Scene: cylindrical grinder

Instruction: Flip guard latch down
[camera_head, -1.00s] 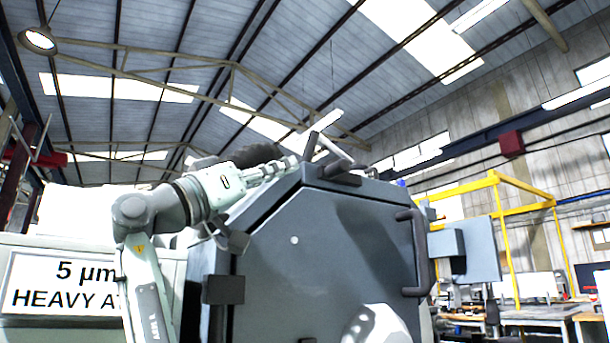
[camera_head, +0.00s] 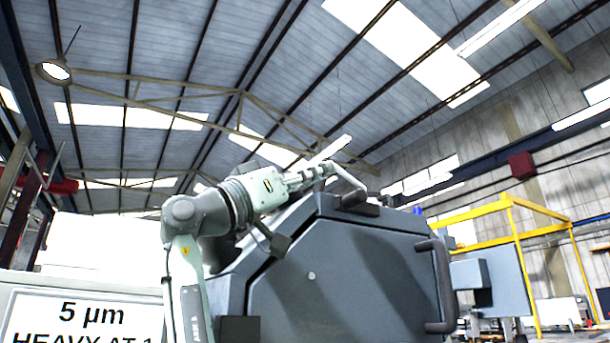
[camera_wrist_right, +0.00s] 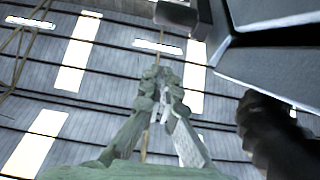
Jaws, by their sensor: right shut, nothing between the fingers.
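The guard latch (camera_head: 350,180) shows in the head view as a thin pale rod on a dark base on the top edge of the grey machine guard (camera_head: 350,262). The rod stands raised, tilted up to the left. My right gripper (camera_head: 328,169) is shut and empty, its tips at or very close to the rod's upper end; I cannot tell whether they touch. The wrist view shows the right fingers (camera_wrist_right: 164,82) together against the roof, with part of the dark grey machine at the upper right. My left gripper is not in view.
A dark handle (camera_head: 441,285) stands out from the guard's right side. A sign panel (camera_head: 85,315) is at the lower left. A yellow frame (camera_head: 520,215) and benches stand farther back on the right.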

